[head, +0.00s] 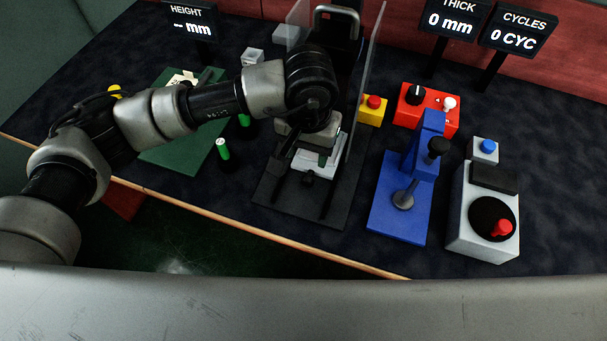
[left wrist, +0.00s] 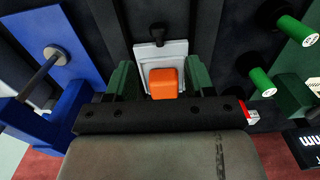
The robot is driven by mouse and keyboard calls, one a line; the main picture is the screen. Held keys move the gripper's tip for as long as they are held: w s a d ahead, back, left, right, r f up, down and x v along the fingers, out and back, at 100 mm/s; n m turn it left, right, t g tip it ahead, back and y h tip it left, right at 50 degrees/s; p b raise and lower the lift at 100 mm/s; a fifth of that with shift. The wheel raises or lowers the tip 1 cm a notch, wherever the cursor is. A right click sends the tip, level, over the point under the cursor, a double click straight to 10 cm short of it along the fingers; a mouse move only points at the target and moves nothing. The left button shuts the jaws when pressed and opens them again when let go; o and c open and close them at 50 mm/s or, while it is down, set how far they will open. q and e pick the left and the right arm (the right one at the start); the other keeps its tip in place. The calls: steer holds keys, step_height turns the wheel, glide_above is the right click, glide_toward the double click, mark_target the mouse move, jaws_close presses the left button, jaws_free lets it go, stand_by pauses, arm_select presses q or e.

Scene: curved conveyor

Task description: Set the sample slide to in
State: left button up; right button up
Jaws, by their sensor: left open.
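The sample slide is a pale metal plate (head: 318,163) on dark rails on a black base (head: 270,190). A small black knob (head: 308,179) is at its near end. In the left wrist view the plate (left wrist: 146,50) has the knob (left wrist: 157,33) beyond it and an orange block (left wrist: 163,82) over its closer part. My left gripper (head: 312,140) is above the slide and hides part of it. Its green fingers (left wrist: 163,76) are open, one on each side of the orange block with visible gaps. Whether the block rests on the plate is unclear. My right gripper is out of view.
A clear panel (head: 366,70) stands right of the slide. Further right are a yellow box with a red button (head: 371,110), a red switch box (head: 428,110), a blue lever stand (head: 400,205) and a grey crank box (head: 485,220). Green-capped posts (head: 222,149) stand left, beside a green mat (head: 170,158).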

mark_target(312, 169)
arm_select(q)
step_height(312, 169, down, 9)
steer(key=shift+s+r+p, duration=0.1)
steer(key=shift+r+p, duration=0.05)
steer(key=shift+p, duration=0.15)
steer(key=shift+f, duration=0.65)
steer(key=shift+c, duration=0.7)
jaws_close()
steer(key=w+b, duration=0.1)
steer(key=w+d+b, duration=0.1)
steer(key=w+b, duration=0.1)
steer(key=shift+f, duration=0.2)
steer(key=shift+w+r+b, duration=0.1)
steer(key=shift+b, duration=0.25)
steer(key=shift+r, duration=0.2)
